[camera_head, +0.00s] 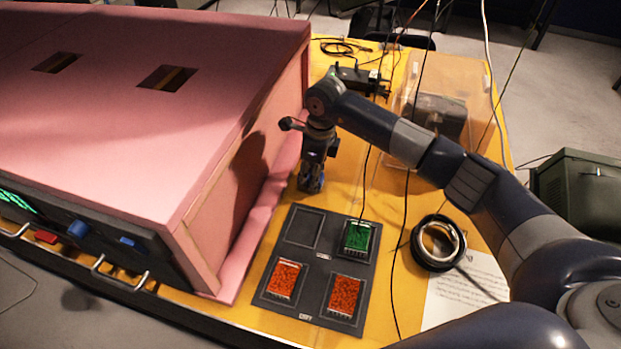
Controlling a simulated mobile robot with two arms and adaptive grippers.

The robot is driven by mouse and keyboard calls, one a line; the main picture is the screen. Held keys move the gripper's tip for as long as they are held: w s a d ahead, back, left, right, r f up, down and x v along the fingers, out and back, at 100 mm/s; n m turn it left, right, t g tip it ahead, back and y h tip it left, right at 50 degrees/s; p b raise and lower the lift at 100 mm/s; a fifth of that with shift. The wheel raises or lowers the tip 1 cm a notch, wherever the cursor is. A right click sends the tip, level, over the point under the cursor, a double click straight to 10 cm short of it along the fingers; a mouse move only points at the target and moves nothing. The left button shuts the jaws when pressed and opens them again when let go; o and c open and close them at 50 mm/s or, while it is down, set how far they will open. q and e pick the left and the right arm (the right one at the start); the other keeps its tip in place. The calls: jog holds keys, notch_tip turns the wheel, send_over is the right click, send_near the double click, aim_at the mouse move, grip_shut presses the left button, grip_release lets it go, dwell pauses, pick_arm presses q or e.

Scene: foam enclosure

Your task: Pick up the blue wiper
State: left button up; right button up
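My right gripper (312,186) points down over the yellow table, just right of the pink foam enclosure and above the dark tray's far edge. Its fingers are small and dark here, with some blue near the tips; I cannot tell whether they are open or shut, or whether they hold anything. No blue wiper can be made out for certain. The dark tray (318,262) has an empty far-left slot, a green pad (357,239) at far right, and orange-red pads at near left (285,279) and near right (344,295). My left gripper is not in view.
The pink foam enclosure (150,110) fills the left side, with two openings in its top. A black cable coil (437,243) and a printed sheet (462,290) lie right of the tray. A clear box (480,90) stands behind. Thin cables hang across the table.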

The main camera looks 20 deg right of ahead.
jog(key=shift+c, duration=0.6)
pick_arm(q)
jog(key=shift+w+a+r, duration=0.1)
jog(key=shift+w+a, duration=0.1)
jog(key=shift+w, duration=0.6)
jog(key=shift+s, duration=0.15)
pick_arm(e)
jog(key=shift+r, duration=0.1)
